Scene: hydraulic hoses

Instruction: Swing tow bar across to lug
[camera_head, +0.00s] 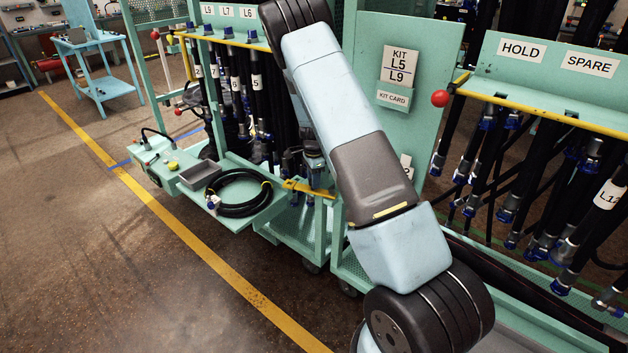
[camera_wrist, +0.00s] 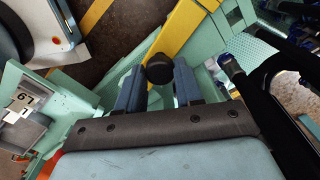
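The yellow tow bar (camera_head: 305,189) lies low in the gap between two green hose carts. In the wrist view it runs as a broad yellow strip (camera_wrist: 186,32) from the upper right toward the middle. A round black knob (camera_wrist: 159,68) stands by its lower end. My gripper (camera_wrist: 159,76) has one blue-grey finger on each side of this knob, and the knob fills the space between them. In the head view my gripper (camera_head: 314,168) is small, just above the bar, partly hidden by my arm. I cannot pick out the lug with certainty.
The left cart's tray holds a coiled black hose (camera_head: 238,194) and a grey bin (camera_head: 199,175). Hoses hang close behind my gripper. A panel with a kit card (camera_head: 396,97) stands right of my arm.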

